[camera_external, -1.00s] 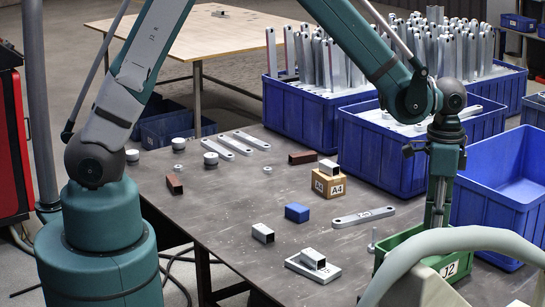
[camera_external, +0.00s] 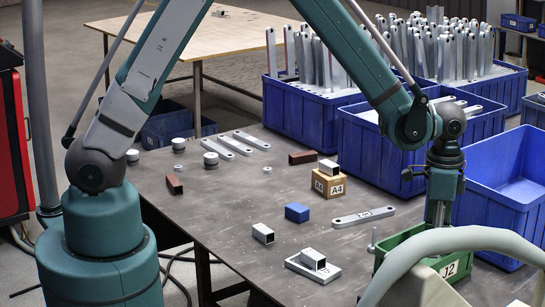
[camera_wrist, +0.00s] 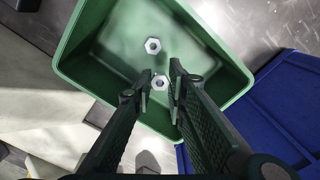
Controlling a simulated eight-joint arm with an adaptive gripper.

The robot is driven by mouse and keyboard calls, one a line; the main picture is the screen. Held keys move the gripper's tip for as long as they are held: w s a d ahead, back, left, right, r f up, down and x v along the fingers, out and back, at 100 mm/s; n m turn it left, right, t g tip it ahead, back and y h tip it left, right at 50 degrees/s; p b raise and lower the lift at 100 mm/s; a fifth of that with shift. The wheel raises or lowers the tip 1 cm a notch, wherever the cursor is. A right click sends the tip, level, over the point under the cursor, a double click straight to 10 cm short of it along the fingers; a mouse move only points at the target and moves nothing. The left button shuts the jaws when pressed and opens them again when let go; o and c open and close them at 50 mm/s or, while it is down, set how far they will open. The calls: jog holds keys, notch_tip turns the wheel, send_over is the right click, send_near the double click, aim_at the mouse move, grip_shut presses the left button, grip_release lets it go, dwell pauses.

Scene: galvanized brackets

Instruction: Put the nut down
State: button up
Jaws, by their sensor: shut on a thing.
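My gripper (camera_wrist: 160,82) is shut on a small pale hex nut (camera_wrist: 161,86), held between the fingertips. In the wrist view the fingers point into a green bin (camera_wrist: 82,62). A second hex nut (camera_wrist: 152,45) lies on the bin floor, just beyond the held one. In the external view my gripper (camera_external: 436,222) is upright over the green bin (camera_external: 400,247), which has a J2 label.
A pale curved tube (camera_external: 440,240) passes in front of the green bin. An empty blue bin (camera_external: 510,205) stands right behind it, and blue bins of metal parts (camera_external: 330,125) stand farther back. Brackets and blocks lie on the grey table (camera_external: 240,195) to the left.

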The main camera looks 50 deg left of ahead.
jog(key=shift+f, duration=0.35)
jog(key=shift+f+b, duration=0.5)
jog(key=shift+f, duration=1.4)
jog(key=shift+f, duration=0.15)
jog(key=o, duration=0.8)
jog(key=shift+o, duration=0.2)
notch_tip(320, 180, up, 12)
jog(key=p, duration=0.2)
jog(key=shift+r, duration=0.2)
